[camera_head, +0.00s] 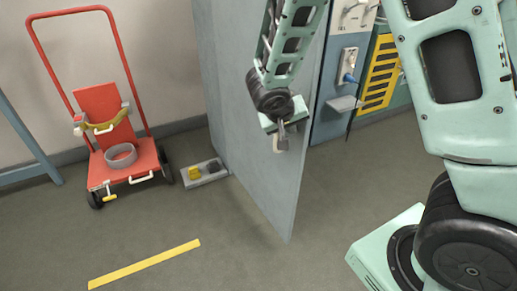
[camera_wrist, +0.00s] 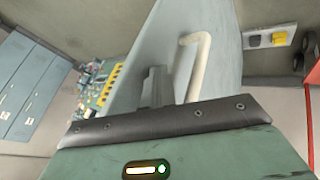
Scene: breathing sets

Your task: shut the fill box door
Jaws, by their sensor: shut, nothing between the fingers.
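The fill box door (camera_head: 240,110) is a large grey panel standing open, jutting out edge-on toward me in the head view. In the wrist view the door (camera_wrist: 222,80) fills the middle, with a cream bent handle (camera_wrist: 198,65) on its face.
A blue cabinet panel (camera_head: 340,75) and yellow rack (camera_head: 380,75) stand right of the door. A red hand trolley (camera_head: 125,155) stands at the left. A grey floor block (camera_head: 204,173) with yellow and dark parts lies by the door. A yellow strip (camera_head: 145,264) marks the otherwise clear front floor.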

